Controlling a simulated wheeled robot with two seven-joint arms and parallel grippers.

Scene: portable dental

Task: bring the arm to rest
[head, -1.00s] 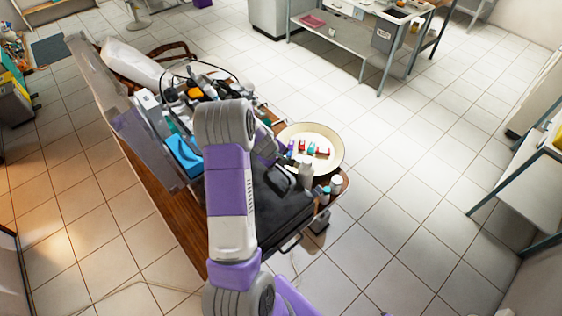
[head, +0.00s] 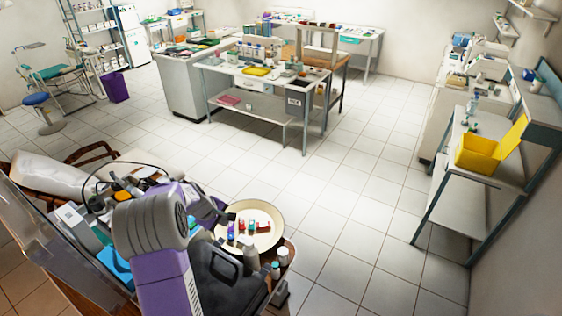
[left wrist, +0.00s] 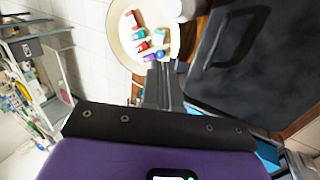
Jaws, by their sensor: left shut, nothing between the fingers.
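My left arm rises from the bottom edge of the head view over the cluttered table. My left gripper (head: 224,216) is partly hidden behind the arm, close to the left rim of a round cream plate (head: 270,211). The left wrist view shows its fingers (left wrist: 160,68) together and empty, pointing at the plate's near edge. Small red, teal, white and purple-blue pieces (left wrist: 143,40) lie on the plate. I cannot tell how high the fingertips are above it. My right gripper is not in view.
A black case (left wrist: 230,75) lies beside the gripper. Small bottles (head: 275,268) stand at the table's right corner. Tools and a blue box (head: 115,266) crowd the table's left part. Open tiled floor (head: 345,220) lies to the right, before a shelf with a yellow box (head: 478,152).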

